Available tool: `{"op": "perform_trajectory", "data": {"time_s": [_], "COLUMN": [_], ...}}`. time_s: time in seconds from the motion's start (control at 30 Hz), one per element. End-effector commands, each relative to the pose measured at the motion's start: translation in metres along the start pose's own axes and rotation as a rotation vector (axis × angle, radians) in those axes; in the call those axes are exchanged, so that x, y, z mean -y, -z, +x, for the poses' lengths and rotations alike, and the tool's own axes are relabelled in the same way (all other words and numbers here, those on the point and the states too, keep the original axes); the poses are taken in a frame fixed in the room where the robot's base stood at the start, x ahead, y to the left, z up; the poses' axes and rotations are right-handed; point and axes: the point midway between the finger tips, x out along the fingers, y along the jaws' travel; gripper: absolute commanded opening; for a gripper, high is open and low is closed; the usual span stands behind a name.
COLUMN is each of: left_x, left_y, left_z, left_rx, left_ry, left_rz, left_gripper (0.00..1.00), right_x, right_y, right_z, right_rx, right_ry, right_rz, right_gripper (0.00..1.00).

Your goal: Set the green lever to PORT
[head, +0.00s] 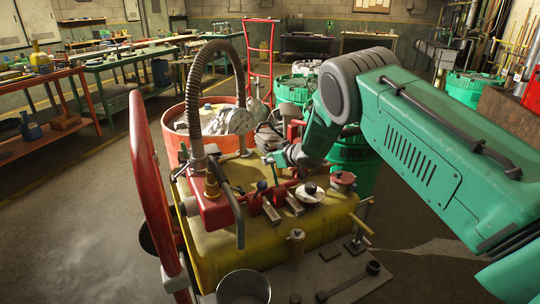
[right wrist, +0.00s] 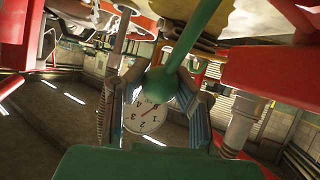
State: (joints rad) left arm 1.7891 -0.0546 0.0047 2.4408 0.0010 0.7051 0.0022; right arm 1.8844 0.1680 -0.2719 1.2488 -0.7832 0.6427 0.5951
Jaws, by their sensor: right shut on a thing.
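In the right wrist view a green lever (right wrist: 197,38) with a round green knob (right wrist: 160,84) runs down between the two fingers of my right gripper (right wrist: 152,100). The fingers are shut on the knob. In the head view my right gripper (head: 282,158) is above the red valve panel (head: 215,212) on the yellow tank (head: 190,240). I cannot read a PORT mark, so the lever's setting cannot be told. My left gripper is not in view.
Red drum (head: 170,145) and green drums (head: 352,160) stand behind.

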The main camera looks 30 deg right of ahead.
Motion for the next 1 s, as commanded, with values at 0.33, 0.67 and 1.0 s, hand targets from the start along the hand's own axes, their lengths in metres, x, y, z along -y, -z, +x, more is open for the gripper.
{"op": "perform_trajectory", "data": {"time_s": [0.33, 0.67, 1.0], "left_x": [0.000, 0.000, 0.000], "left_y": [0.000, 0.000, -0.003], "left_z": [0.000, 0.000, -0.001], "left_rx": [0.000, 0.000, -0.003], "left_ry": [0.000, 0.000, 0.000], "left_rz": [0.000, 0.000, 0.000], "left_gripper": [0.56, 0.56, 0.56], "right_x": [0.001, 0.000, 0.000], "right_y": [-0.008, -0.004, -0.001], "right_z": [0.001, 0.000, -0.012], "right_rx": [0.011, 0.005, 0.002], "right_ry": [0.000, 0.000, -0.001], "right_rz": [0.002, 0.001, 0.002], "right_gripper": [0.00, 0.47, 0.47]}}
